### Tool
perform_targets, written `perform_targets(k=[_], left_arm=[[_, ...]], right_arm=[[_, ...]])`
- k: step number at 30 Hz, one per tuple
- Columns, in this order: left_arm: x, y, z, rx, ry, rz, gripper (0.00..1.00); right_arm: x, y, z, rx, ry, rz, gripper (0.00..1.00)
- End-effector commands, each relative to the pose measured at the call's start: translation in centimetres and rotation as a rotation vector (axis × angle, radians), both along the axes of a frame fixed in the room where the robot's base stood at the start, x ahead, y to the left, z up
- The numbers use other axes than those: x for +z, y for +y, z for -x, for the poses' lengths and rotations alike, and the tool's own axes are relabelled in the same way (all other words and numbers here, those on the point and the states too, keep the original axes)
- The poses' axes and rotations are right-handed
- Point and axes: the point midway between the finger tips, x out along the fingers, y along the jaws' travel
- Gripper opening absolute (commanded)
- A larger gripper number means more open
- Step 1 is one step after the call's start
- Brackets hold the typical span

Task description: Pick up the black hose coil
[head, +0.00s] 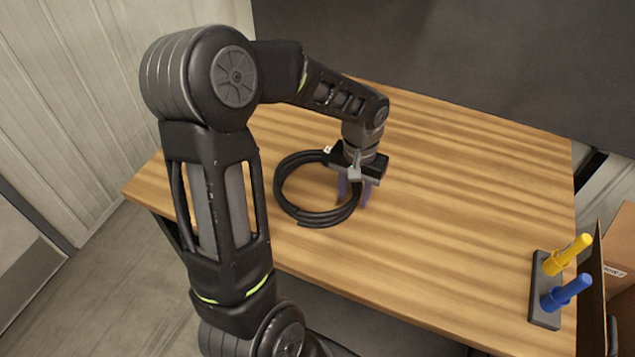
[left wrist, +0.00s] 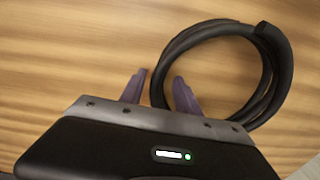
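The black hose coil (head: 281,189) lies flat on the wooden table, with a pale end fitting at its top side. My left gripper (head: 354,194) points down over the coil's right side. In the left wrist view the coil (left wrist: 266,85) fills the upper right, and one side of its ring passes between the two purple fingers of the left gripper (left wrist: 160,88). The fingers are apart, with gaps beside the hose. I cannot tell how far the fingertips are above the tabletop. My right gripper is not in view.
The wooden table (head: 450,190) is clear around the coil. A dark holder (head: 543,317) with a yellow handle (head: 567,254) and a blue handle (head: 566,292) stands at the right edge. A cardboard box (head: 620,235) is beyond it. A dark panel (head: 450,50) stands behind the table.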

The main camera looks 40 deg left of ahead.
Motion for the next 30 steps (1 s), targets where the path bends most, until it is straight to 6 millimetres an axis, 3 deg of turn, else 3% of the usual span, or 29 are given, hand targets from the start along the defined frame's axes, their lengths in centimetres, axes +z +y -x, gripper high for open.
perform_targets(k=[16,30], left_arm=[[0.01,0.01,-0.01,0.001,-0.001,0.000,0.39],[0.01,0.01,-0.01,0.001,0.000,0.000,0.01]], right_arm=[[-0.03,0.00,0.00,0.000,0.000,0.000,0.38],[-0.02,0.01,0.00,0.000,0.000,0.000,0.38]])
